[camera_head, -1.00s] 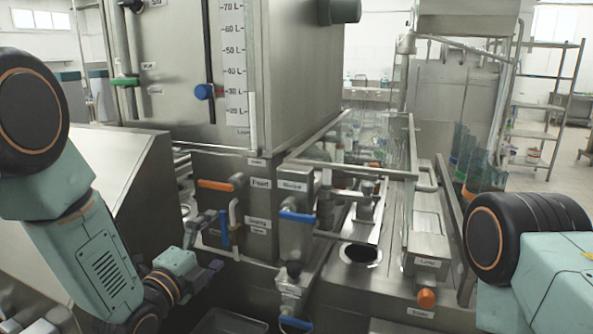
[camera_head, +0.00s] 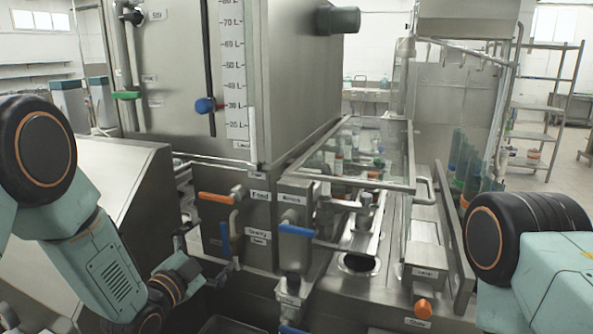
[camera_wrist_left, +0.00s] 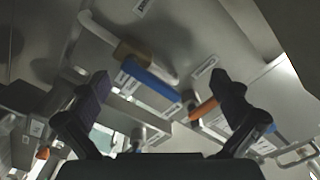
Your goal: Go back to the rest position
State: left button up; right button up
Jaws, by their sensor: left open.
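My left gripper (camera_head: 207,258) is open, in front of the steel filling machine (camera_head: 300,90), low and left of its valves. Its fingers are small and dark in the head view. In the left wrist view the open fingers (camera_wrist_left: 165,88) stand wide apart with nothing held between them. A blue lever (camera_wrist_left: 152,82) shows behind the gap, and an orange lever (camera_wrist_left: 203,108) shows near the right finger. My right arm shows at the right edge of the head view, but its gripper is out of the picture.
The machine front carries an orange lever (camera_head: 216,198), a blue lever (camera_head: 297,230) and an upright blue lever (camera_head: 225,238). A framed glass panel (camera_head: 390,155) stands right of the tank. An orange knob (camera_head: 423,308) is at lower right. A shelf rack (camera_head: 545,110) stands behind.

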pick_arm(q)
jog(key=shift+w+a+f+n, duration=0.1)
jog(key=shift+a+f+n, duration=0.25)
jog(key=shift+n, duration=1.3)
jog(key=shift+w+a+f+n, duration=0.15)
jog(key=shift+f+n, duration=0.25)
jog(key=shift+n, duration=1.2)
jog(key=shift+a+f+n, duration=0.3)
jog(key=shift+f+n, duration=0.1)
jog(key=shift+n, duration=1.25)
jog(key=shift+p, duration=0.3)
